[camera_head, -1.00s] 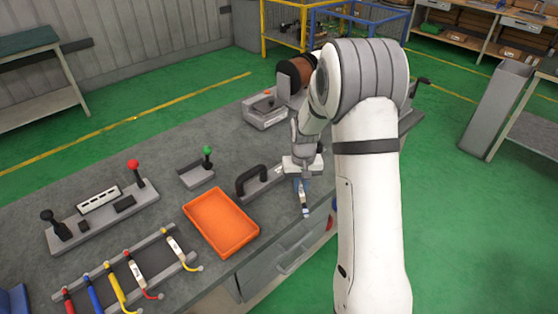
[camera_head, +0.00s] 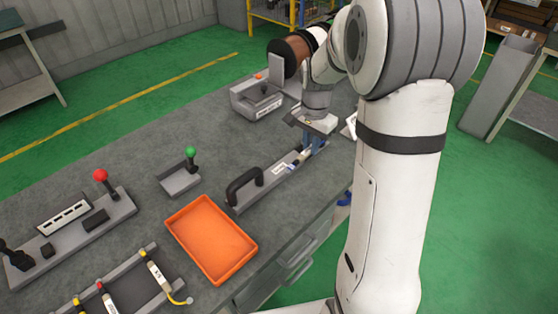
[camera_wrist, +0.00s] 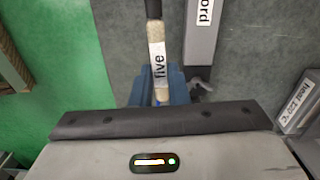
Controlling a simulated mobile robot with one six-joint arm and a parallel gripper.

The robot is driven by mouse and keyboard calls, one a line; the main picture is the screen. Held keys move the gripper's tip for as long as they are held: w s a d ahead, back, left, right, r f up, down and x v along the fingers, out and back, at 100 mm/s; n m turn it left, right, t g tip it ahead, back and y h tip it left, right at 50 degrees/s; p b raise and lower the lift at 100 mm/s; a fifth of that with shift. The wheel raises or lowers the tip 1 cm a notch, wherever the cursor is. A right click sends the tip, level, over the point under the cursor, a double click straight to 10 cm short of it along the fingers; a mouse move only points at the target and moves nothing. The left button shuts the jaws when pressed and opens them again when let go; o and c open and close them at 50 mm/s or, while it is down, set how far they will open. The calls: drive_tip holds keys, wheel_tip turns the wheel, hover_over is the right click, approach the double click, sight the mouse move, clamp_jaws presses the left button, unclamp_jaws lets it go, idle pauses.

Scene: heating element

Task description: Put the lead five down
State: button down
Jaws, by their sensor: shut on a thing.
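My gripper (camera_head: 313,147) is low over the far right part of the bench, by the right end of a grey bar with a black handle (camera_head: 244,188). In the wrist view, its blue fingers (camera_wrist: 160,88) are shut on a lead with a white label reading "five" (camera_wrist: 158,62). The lead has a pale sleeve and a dark upper end; its lower end is hidden by the gripper body. The grey bar (camera_wrist: 201,45), with a label ending in "ord", runs beside the lead on its right. I cannot tell whether the lead touches the bench or bar.
An empty orange tray (camera_head: 211,238) lies left of the bar. A rack (camera_head: 132,287) with several leads is at the bottom left. Fixtures with a green knob (camera_head: 191,153) and a red knob (camera_head: 100,176) stand further left. A grey box (camera_head: 256,100) and copper spool (camera_head: 288,55) are behind.

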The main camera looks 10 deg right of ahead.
drive_tip(key=shift+w+d+f+m, duration=0.1)
drive_tip(key=shift+w+f+m, duration=0.1)
drive_tip(key=shift+m, duration=0.1)
hover_over(308, 174)
wheel_tip(308, 174, down, 5)
drive_tip(key=shift+w, duration=0.1)
drive_tip(key=shift+f+p, duration=0.3)
drive_tip(key=shift+f, duration=1.75)
drive_tip(key=shift+f, duration=0.1)
drive_tip(key=shift+f, duration=0.2)
drive_tip(key=c, duration=1.4)
unclamp_jaws()
drive_tip(key=shift+r, duration=0.15)
